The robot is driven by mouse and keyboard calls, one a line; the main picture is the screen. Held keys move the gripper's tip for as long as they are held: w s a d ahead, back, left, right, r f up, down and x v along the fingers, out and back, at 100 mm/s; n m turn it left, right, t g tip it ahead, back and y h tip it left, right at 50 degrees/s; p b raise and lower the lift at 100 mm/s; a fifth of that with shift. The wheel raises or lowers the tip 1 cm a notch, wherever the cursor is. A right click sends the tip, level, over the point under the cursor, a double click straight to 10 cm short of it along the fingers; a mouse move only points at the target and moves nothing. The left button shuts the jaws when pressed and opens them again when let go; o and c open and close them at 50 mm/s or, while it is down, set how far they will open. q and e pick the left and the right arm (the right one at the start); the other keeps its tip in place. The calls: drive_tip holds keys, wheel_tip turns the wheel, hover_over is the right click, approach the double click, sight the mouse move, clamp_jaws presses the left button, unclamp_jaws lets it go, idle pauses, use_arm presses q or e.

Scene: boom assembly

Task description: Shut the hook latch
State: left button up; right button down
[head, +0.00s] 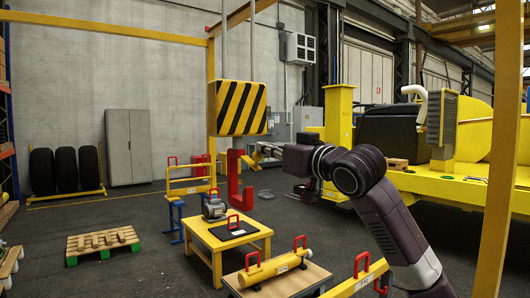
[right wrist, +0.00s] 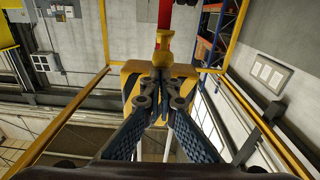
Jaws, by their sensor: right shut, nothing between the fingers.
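The red hook (head: 236,178) hangs below the yellow-and-black striped hook block (head: 237,108) in the middle of the head view. My right gripper (head: 257,156) comes in from the right, with its tips close beside the hook's upper right side. In the right wrist view the fingers (right wrist: 162,62) are together with nothing between them. A small yellow piece (right wrist: 164,40), perhaps the hook latch, shows just beyond the fingertips, with red hook metal (right wrist: 165,14) past it. I cannot tell whether the fingertips touch it, or how far the latch is shut. My left gripper is out of view.
A yellow table (head: 246,238) with a black plate and a grey motor stands below the hook. A nearer table holds a yellow cylinder (head: 274,269) with red handles. A yellow machine (head: 455,185) stands to the right. The floor at left is mostly open around a pallet (head: 102,243).

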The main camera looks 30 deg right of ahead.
sight(257, 166)
drive_tip(key=f+t+b, duration=0.3)
drive_tip(key=b, duration=0.2)
drive_tip(key=f+t+b, duration=0.2)
drive_tip(key=f+b, duration=0.1)
drive_tip(key=b, duration=0.3)
drive_tip(key=shift+w+a+f+t, duration=0.1)
drive_tip(key=shift+a+f+t, duration=0.15)
drive_tip(key=shift+t, duration=0.15)
drive_tip(key=shift+w+f, duration=0.1)
drive_tip(key=shift+f, duration=0.05)
drive_tip(key=shift+w+f+b, duration=0.2)
drive_tip(key=shift+w+f, duration=0.2)
drive_tip(key=shift+f, duration=0.35)
drive_tip(key=shift+w+f+b, duration=0.15)
drive_tip(key=shift+w+f, duration=0.2)
drive_tip(key=shift+f, duration=0.4)
drive_tip(key=shift+w+f, duration=0.15)
drive_tip(key=shift+f, duration=0.1)
drive_tip(key=v, duration=1.2)
drive_tip(key=shift+r, duration=0.2)
